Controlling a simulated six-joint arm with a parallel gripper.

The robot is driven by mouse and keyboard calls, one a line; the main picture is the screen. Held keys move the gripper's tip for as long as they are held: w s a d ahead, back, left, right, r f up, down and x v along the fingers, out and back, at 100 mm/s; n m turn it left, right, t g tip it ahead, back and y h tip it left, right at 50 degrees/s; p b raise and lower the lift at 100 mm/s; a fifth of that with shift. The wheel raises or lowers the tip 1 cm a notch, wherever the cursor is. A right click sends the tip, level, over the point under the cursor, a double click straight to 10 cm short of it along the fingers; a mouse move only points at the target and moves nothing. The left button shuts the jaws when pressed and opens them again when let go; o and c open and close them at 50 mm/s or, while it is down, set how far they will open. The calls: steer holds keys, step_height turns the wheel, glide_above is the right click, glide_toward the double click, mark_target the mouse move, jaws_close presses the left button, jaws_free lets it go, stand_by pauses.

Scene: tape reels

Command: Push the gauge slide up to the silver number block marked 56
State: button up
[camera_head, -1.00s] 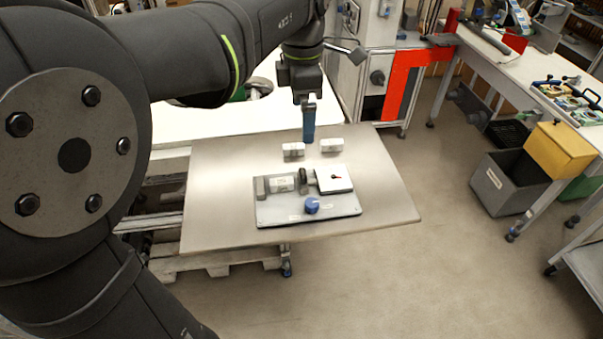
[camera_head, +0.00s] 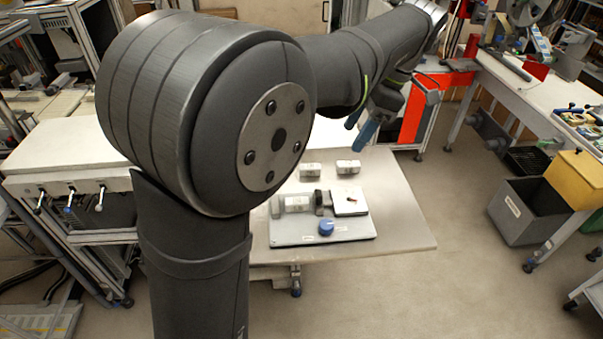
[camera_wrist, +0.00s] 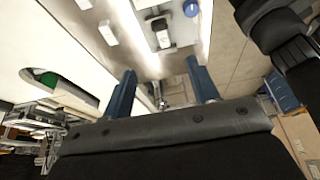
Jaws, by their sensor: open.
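The gauge plate (camera_head: 290,239) lies on the table with a blue knob (camera_head: 326,228) at its front. A light block (camera_head: 297,204) lies on the plate beside a grey end piece (camera_head: 275,207). A dark upright part (camera_head: 319,203), seemingly the gauge slide, stands close to the block's right; I cannot tell whether they touch. Two pale blocks (camera_head: 310,170) (camera_head: 348,166) stand behind the plate. No number is readable. My gripper (camera_head: 357,134) is raised and tilted beyond the blocks. Its blue fingers are apart and empty in the wrist view (camera_wrist: 160,72).
A white square-topped part (camera_head: 349,201) sits on the plate's right. A red-framed cabinet (camera_head: 415,105) stands behind, and a workbench (camera_head: 525,95) and grey bin (camera_head: 520,215) stand to the right.

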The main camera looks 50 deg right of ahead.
mark_target(319, 192)
steer(key=x, duration=1.7)
steer(key=shift+f, duration=0.15)
steer(key=shift+c, duration=0.2)
